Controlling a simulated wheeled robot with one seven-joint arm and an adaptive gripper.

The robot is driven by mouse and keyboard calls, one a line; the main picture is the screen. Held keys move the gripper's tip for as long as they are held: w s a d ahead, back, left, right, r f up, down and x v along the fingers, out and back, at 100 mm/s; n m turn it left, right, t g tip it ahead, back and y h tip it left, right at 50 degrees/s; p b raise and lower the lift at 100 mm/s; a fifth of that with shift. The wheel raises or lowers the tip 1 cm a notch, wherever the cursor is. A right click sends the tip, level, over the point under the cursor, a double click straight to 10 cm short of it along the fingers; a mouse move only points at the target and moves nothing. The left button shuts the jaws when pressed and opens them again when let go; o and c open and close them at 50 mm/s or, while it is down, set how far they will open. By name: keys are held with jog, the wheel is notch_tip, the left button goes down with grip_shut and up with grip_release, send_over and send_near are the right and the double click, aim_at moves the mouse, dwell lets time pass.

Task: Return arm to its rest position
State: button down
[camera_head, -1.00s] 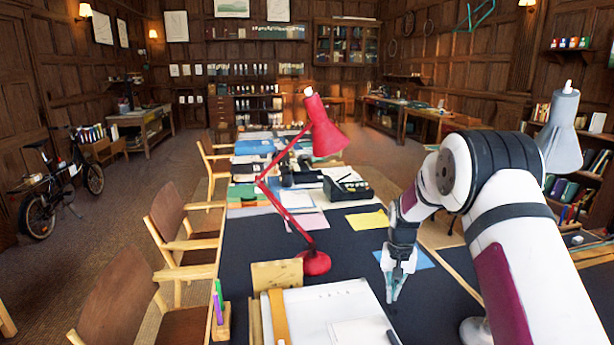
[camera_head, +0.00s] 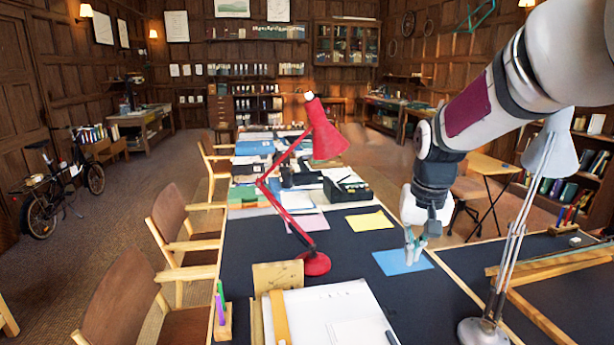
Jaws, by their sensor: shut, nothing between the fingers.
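My gripper (camera_head: 414,252) hangs over the right part of the long dark table (camera_head: 345,262), fingers pointing down and shut with nothing between them. It is just above a blue sheet (camera_head: 402,259) and overlaps its back edge in the picture. I cannot tell the exact height. My white arm (camera_head: 490,110) with a maroon panel comes in from the upper right and bends down at the dark wrist.
A red desk lamp (camera_head: 316,263) stands left of my gripper. A grey lamp (camera_head: 485,331) stands at the right, close under my arm. A yellow sheet (camera_head: 370,221) and a black box (camera_head: 347,190) lie behind. Chairs (camera_head: 180,222) line the left side.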

jog(key=s+a+r+n+t, duration=0.1)
jog(key=s+r, duration=0.6)
jog(key=s, duration=0.6)
jog(key=s+a+n+t, duration=0.1)
jog(key=s+t, duration=0.1)
jog(key=s, duration=1.2)
jog(key=shift+s+f, duration=0.2)
jog(key=shift+s, duration=0.05)
jog(key=shift+d, duration=0.1)
dwell(0.4)
